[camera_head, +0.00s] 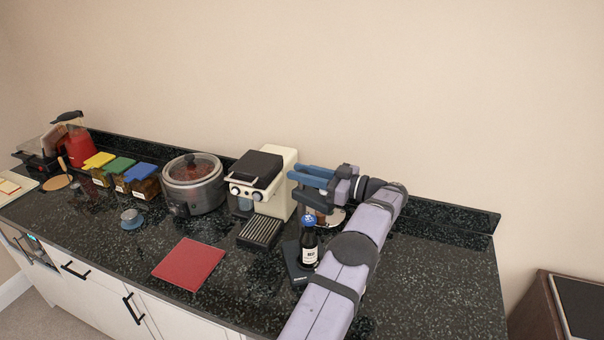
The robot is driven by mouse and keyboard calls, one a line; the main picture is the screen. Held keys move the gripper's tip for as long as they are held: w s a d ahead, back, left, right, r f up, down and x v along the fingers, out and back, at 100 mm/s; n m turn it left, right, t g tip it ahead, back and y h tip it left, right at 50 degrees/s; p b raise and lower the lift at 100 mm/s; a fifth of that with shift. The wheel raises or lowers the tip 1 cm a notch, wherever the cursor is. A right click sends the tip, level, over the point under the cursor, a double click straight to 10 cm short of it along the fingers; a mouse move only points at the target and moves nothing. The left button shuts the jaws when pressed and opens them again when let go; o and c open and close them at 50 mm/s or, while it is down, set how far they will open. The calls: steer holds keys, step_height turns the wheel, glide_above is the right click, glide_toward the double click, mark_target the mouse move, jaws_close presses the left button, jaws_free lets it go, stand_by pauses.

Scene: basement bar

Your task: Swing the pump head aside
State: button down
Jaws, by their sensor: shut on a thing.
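My gripper (306,183), with blue fingers, reaches left over the back of the counter, just right of the cream coffee machine. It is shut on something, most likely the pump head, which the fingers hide. Below the fingers, a brownish container with a pale rim (336,216) shows only in part behind my arm and a bottle. I cannot make out the pump head's shape or which way it points.
A dark bottle with a blue cap (309,244) stands on a black base (292,262), close to my arm. The coffee machine (279,198) is near the fingertips. A slow cooker (194,183) and lidded bins (119,171) stand farther left. A red mat (188,264) lies in front.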

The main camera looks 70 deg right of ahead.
steer(key=c, duration=1.5)
jaws_free()
steer(key=shift+o, duration=0.2)
steer(key=shift+s+f+b, duration=0.1)
steer(key=shift+s+b, duration=0.25)
steer(key=shift+s, duration=0.15)
steer(key=shift+s+a+b, duration=0.15)
steer(key=shift+s+b, duration=0.5)
steer(key=shift+s, duration=0.95)
steer(key=shift+s+a+b, duration=0.1)
steer(key=shift+s+b, duration=0.5)
steer(key=shift+s, duration=0.95)
